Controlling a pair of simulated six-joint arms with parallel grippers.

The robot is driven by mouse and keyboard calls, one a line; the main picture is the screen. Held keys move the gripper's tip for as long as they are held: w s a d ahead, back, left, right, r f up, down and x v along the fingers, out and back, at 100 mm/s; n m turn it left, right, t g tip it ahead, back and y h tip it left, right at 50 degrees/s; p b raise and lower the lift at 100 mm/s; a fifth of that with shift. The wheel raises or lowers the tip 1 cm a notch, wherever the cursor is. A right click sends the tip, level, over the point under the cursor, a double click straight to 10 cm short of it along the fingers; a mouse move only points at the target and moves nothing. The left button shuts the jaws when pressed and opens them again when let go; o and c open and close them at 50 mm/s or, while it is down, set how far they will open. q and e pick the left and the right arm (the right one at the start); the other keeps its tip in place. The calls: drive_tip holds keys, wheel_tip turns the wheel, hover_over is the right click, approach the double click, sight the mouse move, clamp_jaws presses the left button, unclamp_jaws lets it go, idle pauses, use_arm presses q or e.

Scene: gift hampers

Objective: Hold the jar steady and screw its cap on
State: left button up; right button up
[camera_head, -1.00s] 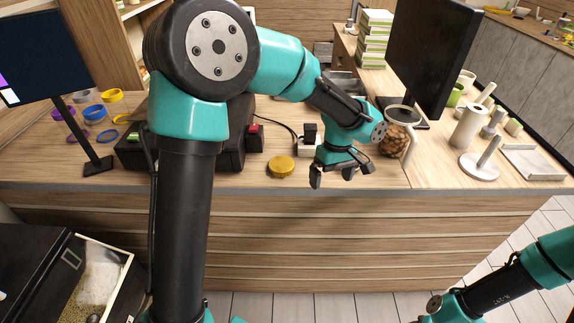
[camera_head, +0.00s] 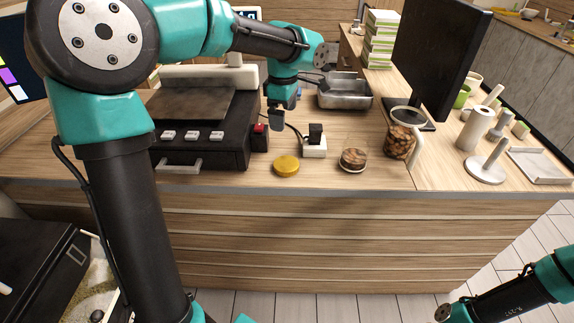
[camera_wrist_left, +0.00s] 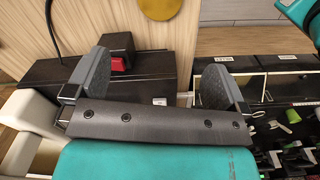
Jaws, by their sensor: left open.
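A yellow round cap (camera_head: 286,166) lies flat on the wooden counter near its front edge. It also shows at the top edge of the left wrist view (camera_wrist_left: 159,6). A short glass jar (camera_head: 353,160) with brownish contents stands upright to the right of the cap, apart from it. My left gripper (camera_head: 277,118) is above the counter, behind the cap and left of the jar. In the left wrist view its two grey fingers (camera_wrist_left: 156,80) are spread with nothing between them. My right gripper is out of view; only part of that arm shows at bottom right.
A black machine (camera_head: 203,125) stands left of the cap. A small black-and-white block (camera_head: 315,147) sits between cap and jar, towards the back. A metal tray (camera_head: 345,92), a handled glass container of nuts (camera_head: 402,140) and a monitor (camera_head: 438,58) stand behind and right.

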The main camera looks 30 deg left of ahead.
use_arm(q)
drive_tip(key=shift+f, duration=0.15)
hover_over(284, 163)
wheel_tip(284, 163, down, 12)
idle(0.4)
drive_tip(key=shift+f, duration=0.1)
drive_tip(key=shift+f, duration=2.5)
drive_tip(key=shift+c, duration=0.5)
drive_tip(key=c, duration=0.6)
drive_tip(key=shift+r, duration=0.15)
